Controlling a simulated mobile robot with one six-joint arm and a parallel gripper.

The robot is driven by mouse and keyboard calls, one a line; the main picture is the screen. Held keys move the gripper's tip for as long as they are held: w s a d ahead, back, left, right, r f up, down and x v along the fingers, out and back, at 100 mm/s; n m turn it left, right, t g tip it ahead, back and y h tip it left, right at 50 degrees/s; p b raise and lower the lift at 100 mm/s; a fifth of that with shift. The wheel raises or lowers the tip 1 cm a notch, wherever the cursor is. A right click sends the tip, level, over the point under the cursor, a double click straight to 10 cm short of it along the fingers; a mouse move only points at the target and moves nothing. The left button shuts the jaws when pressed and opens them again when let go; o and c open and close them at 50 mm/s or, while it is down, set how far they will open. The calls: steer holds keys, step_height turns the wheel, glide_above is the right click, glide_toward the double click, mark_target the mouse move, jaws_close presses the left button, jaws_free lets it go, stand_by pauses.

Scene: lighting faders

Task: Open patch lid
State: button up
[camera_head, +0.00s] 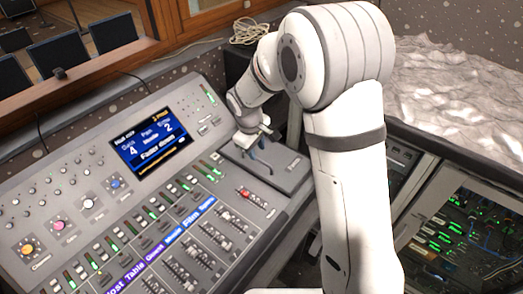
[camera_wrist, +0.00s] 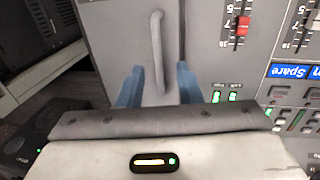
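The patch lid (camera_head: 292,172) is a flat grey panel at the right end of the mixing console, and it lies closed. In the wrist view the lid (camera_wrist: 113,28) carries a grey bar handle (camera_wrist: 157,55) that runs up the picture. My gripper (camera_head: 259,150) is over the lid's far left part in the head view. In the wrist view my gripper (camera_wrist: 159,85) is open, with one blue finger on each side of the handle's lower part and gaps between. I cannot tell how deep the fingertips reach.
The console's screen (camera_head: 149,140) reads "Fader down". A red fader (camera_wrist: 243,27) and other faders sit right of the lid in the wrist view. A coiled cable (camera_head: 250,31) lies behind the console. A rack with green lights (camera_head: 455,235) stands at the right.

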mark_target(260, 160)
steer(key=f, duration=0.3)
steer(key=w+f, duration=0.1)
steer(key=shift+d+f+p, duration=0.3)
steer(key=shift+d+f, duration=0.05)
steer(key=shift+d, duration=0.05)
steer(key=shift+c, duration=0.2)
jaws_close()
